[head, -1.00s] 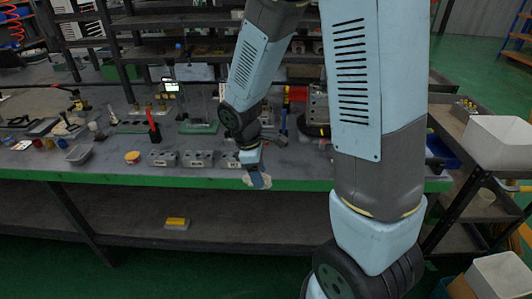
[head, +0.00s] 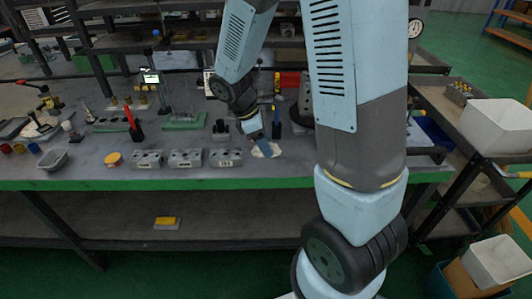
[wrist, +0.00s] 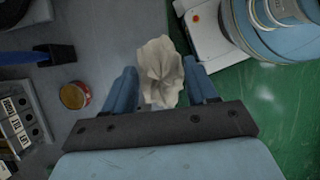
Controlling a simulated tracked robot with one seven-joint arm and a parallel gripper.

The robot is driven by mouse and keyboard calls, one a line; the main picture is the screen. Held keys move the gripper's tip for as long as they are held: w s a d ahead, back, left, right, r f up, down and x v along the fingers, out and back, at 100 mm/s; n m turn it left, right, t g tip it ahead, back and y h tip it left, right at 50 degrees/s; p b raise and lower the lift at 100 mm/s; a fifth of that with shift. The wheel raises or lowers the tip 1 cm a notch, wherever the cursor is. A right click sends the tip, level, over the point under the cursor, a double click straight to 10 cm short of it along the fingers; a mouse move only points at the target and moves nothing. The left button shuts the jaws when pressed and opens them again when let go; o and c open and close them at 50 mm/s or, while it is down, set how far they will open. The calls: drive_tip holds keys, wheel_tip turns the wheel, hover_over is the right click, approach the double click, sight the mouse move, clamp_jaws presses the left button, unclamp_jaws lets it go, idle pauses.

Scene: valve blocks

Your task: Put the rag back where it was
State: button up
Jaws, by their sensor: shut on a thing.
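My gripper (head: 262,145) hangs over the front part of the bench, right of a row of three grey valve blocks (head: 185,159). It is shut on the cream rag (head: 268,151). In the wrist view the crumpled rag (wrist: 160,68) bunches up between the two blue fingers of my gripper (wrist: 162,88). I cannot tell whether the rag touches the bench top. Where the rag was before is not marked in these views.
The bench (head: 90,172) has a green front edge. A yellow-topped tin (head: 113,158) and a grey tray (head: 52,160) stand left of the blocks. A red-handled tool (head: 133,125) stands behind them. A yellow-topped block (head: 167,222) lies on the lower shelf. White bins (head: 498,125) stand at right.

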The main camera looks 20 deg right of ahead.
hover_over(271, 160)
drive_tip(key=a, duration=0.2)
wheel_tip(271, 160, down, 6)
drive_tip(key=shift+w+d+f, duration=0.1)
drive_tip(key=shift+d+f, duration=0.05)
wheel_tip(271, 160, down, 3)
drive_tip(key=shift+r, duration=0.1)
drive_tip(key=shift+c, duration=0.5)
drive_tip(key=o, duration=1.2)
drive_tip(key=v, duration=1.1)
drive_tip(key=s+d+r+m+t+y, duration=0.1)
drive_tip(key=s+d+r+m+t, duration=0.1)
drive_tip(key=s+r+m, duration=0.35)
drive_tip(key=s+d+r+m+t+y, duration=0.1)
drive_tip(key=s+r+m, duration=0.1)
drive_tip(key=r, duration=0.7)
drive_tip(key=s+r+m+t+y, duration=0.1)
drive_tip(key=s+r+m+t, duration=0.1)
drive_tip(key=s+r+m, duration=0.2)
drive_tip(key=s+d+r+m+t+y, duration=0.1)
drive_tip(key=s+r+m+t, duration=0.1)
drive_tip(key=s+r, duration=0.3)
drive_tip(key=s+m, duration=0.1)
drive_tip(key=s, duration=0.3)
drive_tip(key=shift+s+d+m, duration=0.15)
drive_tip(key=shift+s+m, duration=0.1)
drive_tip(key=shift+m, duration=0.1)
